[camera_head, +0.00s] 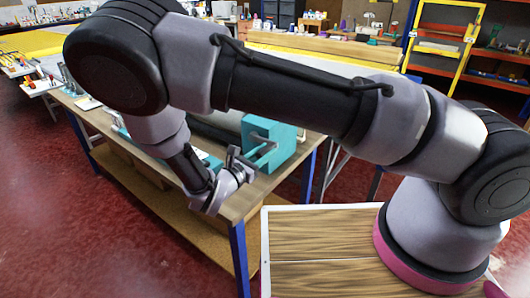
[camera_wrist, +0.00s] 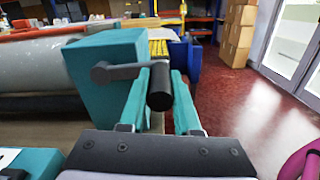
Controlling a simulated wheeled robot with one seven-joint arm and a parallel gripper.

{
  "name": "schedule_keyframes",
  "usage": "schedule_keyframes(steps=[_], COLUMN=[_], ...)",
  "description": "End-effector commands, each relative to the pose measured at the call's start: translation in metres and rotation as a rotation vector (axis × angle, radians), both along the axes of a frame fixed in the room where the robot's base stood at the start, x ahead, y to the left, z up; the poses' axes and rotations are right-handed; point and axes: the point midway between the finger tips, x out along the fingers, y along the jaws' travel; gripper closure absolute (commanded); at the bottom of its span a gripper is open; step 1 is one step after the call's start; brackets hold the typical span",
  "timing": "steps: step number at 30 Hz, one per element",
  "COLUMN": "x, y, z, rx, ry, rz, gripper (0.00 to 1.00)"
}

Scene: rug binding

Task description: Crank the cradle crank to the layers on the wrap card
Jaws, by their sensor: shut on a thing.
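The teal cradle end block (camera_head: 258,130) stands on the wooden bench, and it fills the left middle of the wrist view (camera_wrist: 92,85). A grey crank arm (camera_wrist: 115,72) comes off its face and points right to a black handle (camera_wrist: 160,90). My gripper (camera_head: 240,162) is at the crank; in the wrist view its two teal fingers (camera_wrist: 163,78) are shut on the black handle, one on each side. A white card with a dark mark (camera_wrist: 8,157) shows at the lower left of the wrist view. I cannot read it or tell if it is the wrap card.
A large grey roll (camera_wrist: 35,65) lies left of the block. The wooden bench (camera_head: 236,205) has blue legs and a lower shelf. Red floor (camera_wrist: 250,115) is open to the right. Cardboard boxes (camera_wrist: 236,35) stand farther back.

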Motion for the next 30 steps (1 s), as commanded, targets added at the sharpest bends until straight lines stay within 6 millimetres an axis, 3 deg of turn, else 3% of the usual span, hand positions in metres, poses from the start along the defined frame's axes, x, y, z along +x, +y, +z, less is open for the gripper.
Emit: schedule_keyframes(steps=[11, 30], x=[0.000, 0.011], y=[0.001, 0.015], z=[-0.012, -0.061], rx=[0.101, 0.564], ry=[-0.080, -0.438], rz=[0.003, 0.002], gripper=[1.00, 1.00])
